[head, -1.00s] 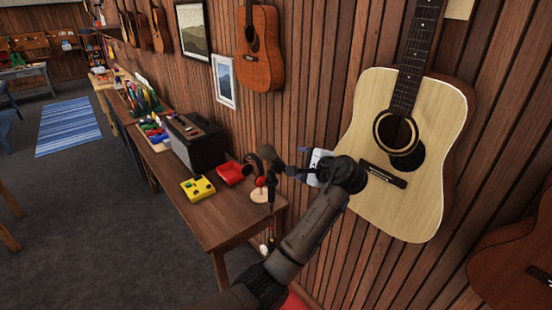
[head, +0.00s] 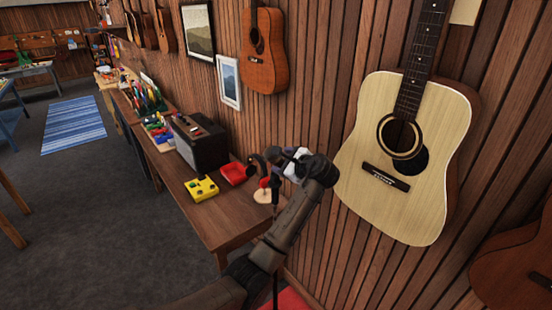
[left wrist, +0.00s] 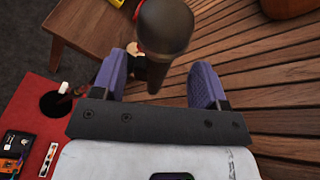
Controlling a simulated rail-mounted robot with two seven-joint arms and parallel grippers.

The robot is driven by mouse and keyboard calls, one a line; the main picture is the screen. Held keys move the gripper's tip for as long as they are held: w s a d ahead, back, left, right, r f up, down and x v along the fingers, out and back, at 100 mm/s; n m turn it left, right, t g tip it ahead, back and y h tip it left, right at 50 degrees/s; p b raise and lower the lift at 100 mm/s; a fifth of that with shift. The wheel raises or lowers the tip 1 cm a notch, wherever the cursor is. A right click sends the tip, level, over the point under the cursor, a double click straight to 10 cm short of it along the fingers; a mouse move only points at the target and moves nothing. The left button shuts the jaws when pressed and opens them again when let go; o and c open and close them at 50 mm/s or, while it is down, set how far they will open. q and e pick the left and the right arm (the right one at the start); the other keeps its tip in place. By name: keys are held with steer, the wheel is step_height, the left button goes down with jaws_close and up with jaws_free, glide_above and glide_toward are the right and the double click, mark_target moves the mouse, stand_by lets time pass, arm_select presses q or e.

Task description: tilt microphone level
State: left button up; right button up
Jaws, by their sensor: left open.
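The microphone (left wrist: 165,25) has a dark rounded head and a dark body. In the left wrist view it shows large at the top middle, its body running down between my left gripper's two purple-padded fingers. My left gripper (left wrist: 160,66) is open, one finger on each side of the body, with visible gaps. In the head view my left gripper (head: 278,161) is by the front corner of the wooden table, and my wrist and the gripper hide much of the microphone. I cannot tell its exact tilt. My right gripper is not in view.
The wooden table (head: 228,228) carries a yellow box (head: 201,189), a red tray (head: 233,173) and a black amplifier (head: 200,146). A round wooden base (head: 264,196) stands near its front corner. A pale guitar (head: 400,185) hangs on the wall to the right.

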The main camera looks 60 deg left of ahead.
mark_target(280, 160)
arm_select(q)
steer(key=shift+x, duration=2.3)
steer(key=shift+c, duration=0.4)
